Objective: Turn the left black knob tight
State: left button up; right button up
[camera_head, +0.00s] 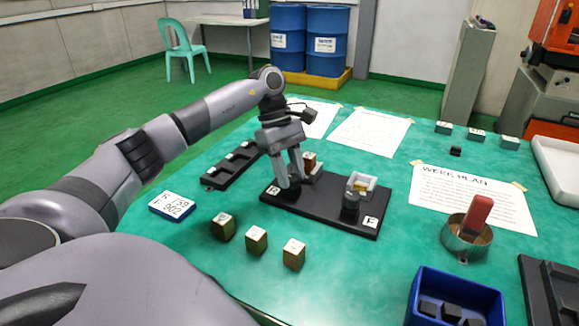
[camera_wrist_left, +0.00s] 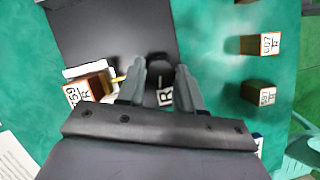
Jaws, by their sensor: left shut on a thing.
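The black base plate (camera_head: 322,212) lies on the green table with a label at each end. My left gripper (camera_head: 292,181) reaches down over its left end, its fingers on either side of the left black knob (camera_head: 289,193). In the left wrist view the fingers (camera_wrist_left: 160,78) close around the dark knob (camera_wrist_left: 158,66), next to a label marked R (camera_wrist_left: 165,97). The gripper hides much of the knob, so its turn angle cannot be told. A brown labelled block (camera_head: 309,161) sits in a white holder beside it. The right dark knob (camera_head: 350,204) stands free near the F label. My right gripper is out of view.
Several brown labelled blocks (camera_head: 256,240) stand in front of the plate. A black rack (camera_head: 232,165) lies behind left, a blue-white label card (camera_head: 171,206) at left. A metal cup with a red-handled tool (camera_head: 467,237) and a blue bin (camera_head: 456,290) are at right.

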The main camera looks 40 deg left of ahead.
pick_arm(q)
jog(key=shift+m, duration=0.6)
jog(key=shift+g, duration=0.3)
jog(key=o, duration=1)
jog(key=shift+o, duration=0.2)
jog(key=v, duration=0.7)
jog(key=shift+p, duration=0.35)
